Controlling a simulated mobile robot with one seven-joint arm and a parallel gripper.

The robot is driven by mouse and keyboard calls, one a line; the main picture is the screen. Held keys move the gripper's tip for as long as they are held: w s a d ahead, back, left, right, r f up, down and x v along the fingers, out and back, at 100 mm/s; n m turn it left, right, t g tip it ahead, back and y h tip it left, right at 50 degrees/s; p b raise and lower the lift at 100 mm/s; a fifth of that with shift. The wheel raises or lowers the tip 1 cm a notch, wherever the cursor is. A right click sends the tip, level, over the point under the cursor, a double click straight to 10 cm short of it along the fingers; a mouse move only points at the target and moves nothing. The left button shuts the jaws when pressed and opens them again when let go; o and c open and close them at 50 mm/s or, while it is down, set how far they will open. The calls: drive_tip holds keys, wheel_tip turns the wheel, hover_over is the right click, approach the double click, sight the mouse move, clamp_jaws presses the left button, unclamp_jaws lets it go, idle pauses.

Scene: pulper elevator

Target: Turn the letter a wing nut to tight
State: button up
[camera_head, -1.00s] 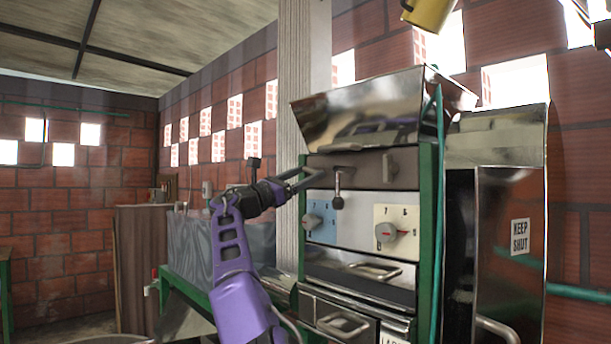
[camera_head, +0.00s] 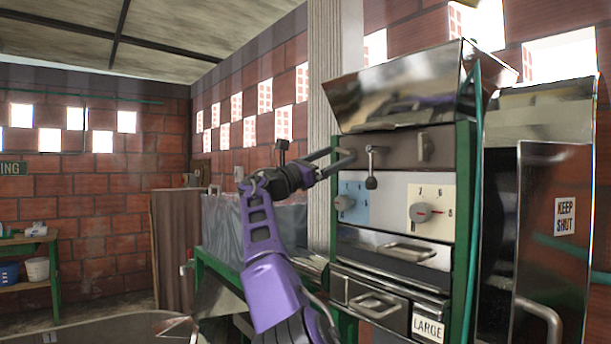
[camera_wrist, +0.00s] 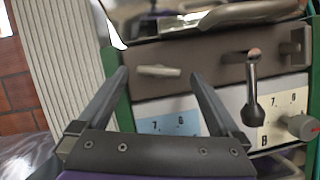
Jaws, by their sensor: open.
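A pale horizontal wing nut (camera_wrist: 158,71) sits on the brown upper panel of the machine in the wrist view. No letter is readable beside it, and my gripper hides it in the head view. A second, darker wing nut (camera_head: 422,147) stands upright further right on the same panel; it also shows in the wrist view (camera_wrist: 297,47). My gripper (camera_wrist: 158,76) is open and empty, its fingers pointing at the panel. Its fingertips lie to either side of the pale wing nut in the picture; contact cannot be told. My gripper (camera_head: 343,162) also shows at the panel's left end.
A ball-ended lever (camera_head: 371,168) hangs right of my gripper. Below are a blue dial plate (camera_head: 353,188) and a cream dial plate with a grey knob (camera_head: 422,212). A metal hopper (camera_head: 400,98) overhangs the panel. A drawer handle (camera_head: 408,252) projects lower down.

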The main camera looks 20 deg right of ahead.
drive_tip(key=b+v, duration=0.5)
drive_tip(key=v, duration=1.1)
drive_tip(key=shift+a, duration=0.1)
